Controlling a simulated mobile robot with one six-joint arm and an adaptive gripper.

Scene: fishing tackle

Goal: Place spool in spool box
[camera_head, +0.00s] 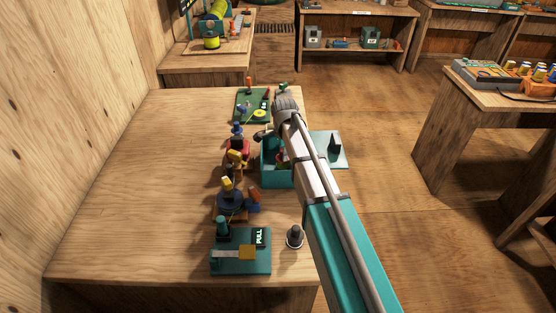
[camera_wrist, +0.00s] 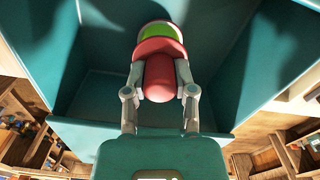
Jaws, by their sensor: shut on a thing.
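My gripper (camera_wrist: 159,78) is shut on the spool (camera_wrist: 158,52), a red piece with a green band and a pale rim, in the wrist view. The teal spool box (camera_wrist: 258,60) fills the view around it, with walls on both sides. The spool is at or inside the box's opening; I cannot tell if it touches the floor. In the head view the box (camera_head: 278,179) stands at the table's right edge, partly covered by my arm. A bit of red (camera_head: 281,157) shows in it beside the arm, and my fingers are mostly hidden.
A green board with small tackle (camera_head: 243,105) lies behind the box. Several coloured tackle pieces (camera_head: 230,200) stand left of it, and a teal PULL stand (camera_head: 240,262) is in front. A dark knob (camera_head: 295,237) stands near the right edge. The table's left side (camera_head: 140,190) is clear.

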